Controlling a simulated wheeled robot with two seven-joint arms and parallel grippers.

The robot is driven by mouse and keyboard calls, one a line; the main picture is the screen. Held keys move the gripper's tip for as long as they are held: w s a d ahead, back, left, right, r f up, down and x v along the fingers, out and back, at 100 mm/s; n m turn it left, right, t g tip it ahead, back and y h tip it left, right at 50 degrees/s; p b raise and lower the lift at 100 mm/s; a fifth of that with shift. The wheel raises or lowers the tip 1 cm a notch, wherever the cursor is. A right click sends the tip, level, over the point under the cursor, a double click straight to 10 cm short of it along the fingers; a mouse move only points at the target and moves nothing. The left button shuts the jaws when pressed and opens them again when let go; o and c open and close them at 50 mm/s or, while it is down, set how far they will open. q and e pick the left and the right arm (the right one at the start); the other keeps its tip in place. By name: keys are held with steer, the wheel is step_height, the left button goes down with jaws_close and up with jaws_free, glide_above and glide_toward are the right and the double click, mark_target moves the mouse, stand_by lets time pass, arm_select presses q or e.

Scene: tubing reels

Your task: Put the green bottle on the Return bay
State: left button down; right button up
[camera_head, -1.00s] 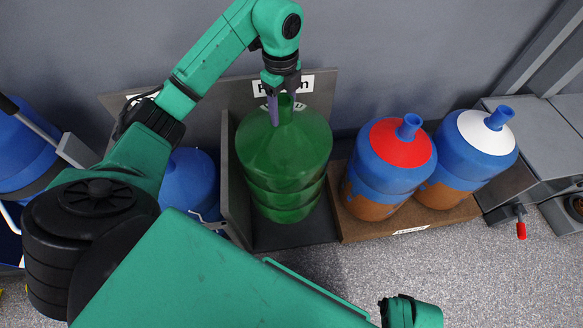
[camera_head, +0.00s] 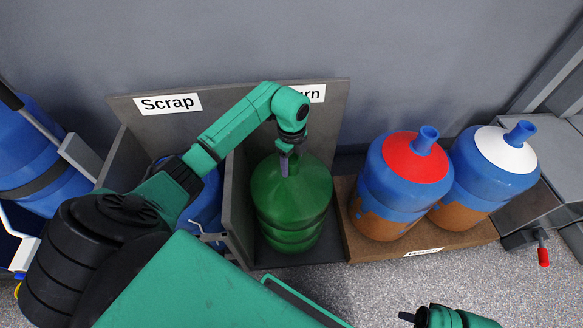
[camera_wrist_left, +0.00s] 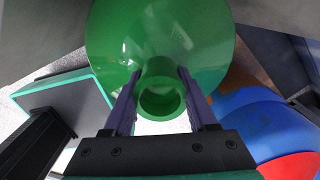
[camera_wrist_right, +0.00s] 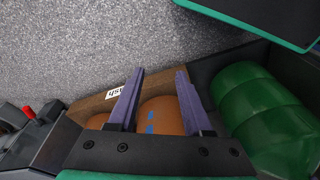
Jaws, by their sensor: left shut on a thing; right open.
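The green bottle (camera_head: 290,205) stands upright inside the Return bay (camera_head: 335,215), a grey compartment whose back sign is partly covered by my left arm. My left gripper (camera_head: 285,165) is above it, shut on its neck. In the left wrist view the two fingers close on either side of the bottle's neck (camera_wrist_left: 160,92), with the shoulder (camera_wrist_left: 150,30) around it. The bottle's underside is hidden, so its contact with the bay floor cannot be told. My right gripper (camera_wrist_right: 158,90) is open and empty; in the head view it is at the bottom right edge (camera_head: 415,317).
Left of the divider, the Scrap bay (camera_head: 168,104) holds a blue bottle (camera_head: 208,200). Right of the Return bay, a brown stand (camera_head: 430,245) bears a red-topped bottle (camera_head: 400,185) and a white-topped bottle (camera_head: 490,170). Speckled floor lies open in front.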

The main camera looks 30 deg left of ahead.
arm_select(q)
steer(key=shift+f, duration=0.65)
arm_select(e)
steer(key=shift+s+r, duration=0.1)
steer(key=shift+r, duration=0.35)
arm_select(q)
steer(key=shift+f, duration=0.1)
steer(key=shift+c, duration=1)
jaws_free()
arm_select(e)
steer(key=shift+r, duration=0.1)
arm_select(q)
steer(key=shift+r, duration=0.35)
step_height(320, 180, up, 12)
steer(key=p, duration=0.3)
steer(key=shift+f, duration=0.2)
arm_select(e)
step_height(320, 180, down, 8)
steer(key=shift+s+d+r, duration=0.15)
steer(key=shift+d+r, duration=0.05)
steer(key=shift+d, duration=0.25)
arm_select(q)
steer(key=shift+f, duration=0.1)
arm_select(e)
steer(key=shift+s, duration=0.1)
